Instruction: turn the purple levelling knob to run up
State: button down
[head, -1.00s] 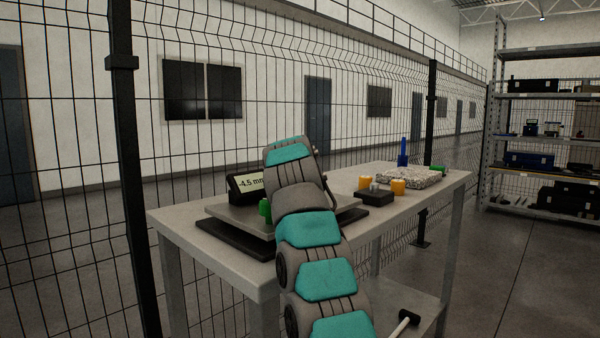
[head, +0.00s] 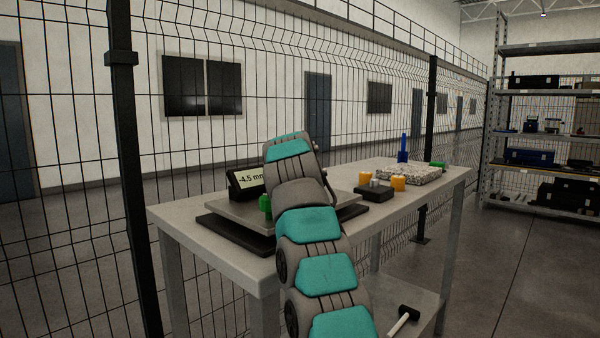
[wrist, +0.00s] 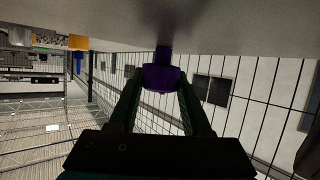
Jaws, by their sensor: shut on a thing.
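The purple levelling knob (wrist: 162,77) shows in the wrist view, on a short purple stem below a grey surface that fills the top of that view. My gripper (wrist: 161,86) is shut on the knob, one finger on each side of it. In the head view my arm hides the knob and the gripper. A grey levelling plate (head: 234,209) stands on a dark base on the bench, with a green knob (head: 265,204) at its left part. A display (head: 246,182) behind the plate reads -4.5 mm.
The bench (head: 197,232) also holds a dark block (head: 374,194) with orange pieces, a speckled slab (head: 412,174) and a blue upright item (head: 403,148). A mesh fence runs behind the bench. A mallet (head: 404,321) lies on the lower shelf.

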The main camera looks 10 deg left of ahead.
jog(key=shift+n+y, duration=0.7)
jog(key=shift+y, duration=0.1)
jog(key=shift+n+g+y+p, duration=0.3)
jog(key=shift+n+y, duration=0.3)
jog(key=shift+y, duration=0.1)
jog(key=shift+r+n+y, duration=0.1)
jog(key=shift+n+y, duration=0.4)
jog(key=shift+y, duration=0.1)
jog(key=shift+n+g+y, duration=0.6)
jog(key=shift+n+y, duration=0.6)
jog(key=shift+y, duration=0.1)
jog(key=shift+c, duration=1.8)
grip_release()
jog(key=shift+s, duration=0.15)
